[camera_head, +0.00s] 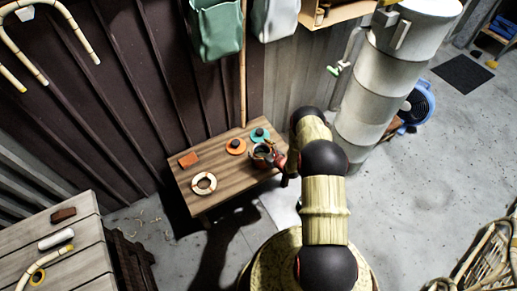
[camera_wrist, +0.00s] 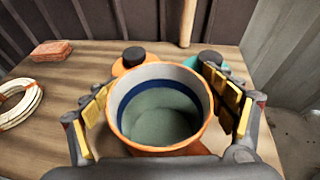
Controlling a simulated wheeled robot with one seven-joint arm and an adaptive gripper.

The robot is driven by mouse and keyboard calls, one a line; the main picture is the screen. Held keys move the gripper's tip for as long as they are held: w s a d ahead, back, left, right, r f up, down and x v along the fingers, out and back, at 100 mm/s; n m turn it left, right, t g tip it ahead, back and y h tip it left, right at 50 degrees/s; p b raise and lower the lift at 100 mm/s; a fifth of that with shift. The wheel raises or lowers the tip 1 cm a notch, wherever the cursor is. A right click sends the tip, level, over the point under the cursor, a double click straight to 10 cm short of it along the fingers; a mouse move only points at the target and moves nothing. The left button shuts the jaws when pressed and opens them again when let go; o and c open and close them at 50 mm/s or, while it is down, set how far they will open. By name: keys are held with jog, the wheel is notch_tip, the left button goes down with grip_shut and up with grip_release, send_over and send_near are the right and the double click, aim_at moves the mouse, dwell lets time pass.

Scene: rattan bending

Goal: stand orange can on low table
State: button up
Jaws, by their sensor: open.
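The orange can (camera_wrist: 158,148) is upright, its open top facing my wrist camera, with a pale and blue band inside. My gripper (camera_wrist: 165,112) is open, with one yellow-padded finger on each side of the can. In the head view the can (camera_head: 262,151) is at the right part of the low table (camera_head: 222,177), partly hidden by my gripper (camera_head: 272,157). It looks to be standing on the wooden top, but its base is hidden.
On the low table are an orange disc with a black knob (camera_head: 236,147), a teal one (camera_head: 259,134), a pale ring (camera_head: 203,183) and a reddish block (camera_head: 188,160). A wooden pole (camera_head: 243,75) rises behind. A tall grey cylinder (camera_head: 377,95) stands to the right.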

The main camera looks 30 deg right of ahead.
jog(key=shift+r, duration=0.15)
